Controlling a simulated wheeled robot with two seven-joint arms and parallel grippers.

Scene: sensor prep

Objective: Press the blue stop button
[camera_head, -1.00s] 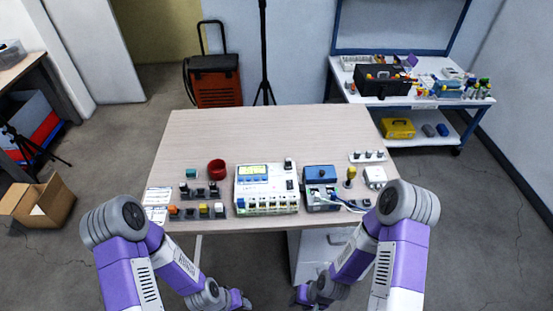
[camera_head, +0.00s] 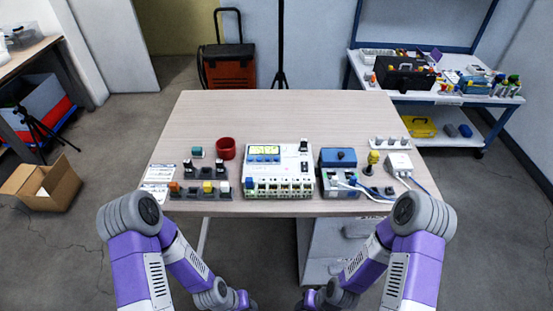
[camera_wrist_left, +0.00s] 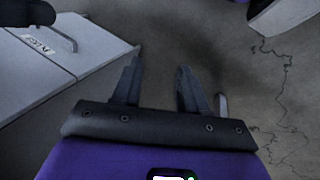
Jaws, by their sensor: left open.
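A blue box (camera_head: 338,158) with a round dark blue knob or button (camera_head: 346,154) on top stands right of centre on the table. I cannot tell for sure whether that is the stop button. A white device (camera_head: 278,172) with a lit display and small blue keys (camera_head: 263,159) stands left of it. A blue piece (camera_head: 249,183) shows at that device's front left corner. My left gripper (camera_wrist_left: 160,78) is open and empty above the floor in the left wrist view. Both arms hang low before the table, and the right fingers are out of view.
The table (camera_head: 280,115) is clear at the back. A red cup (camera_head: 225,148), a row of small switches (camera_head: 205,188) and cards stand left. A yellow knob (camera_head: 374,157) and a white box (camera_head: 398,164) with cables stand right. A grey cabinet (camera_wrist_left: 60,60) is beside my left gripper.

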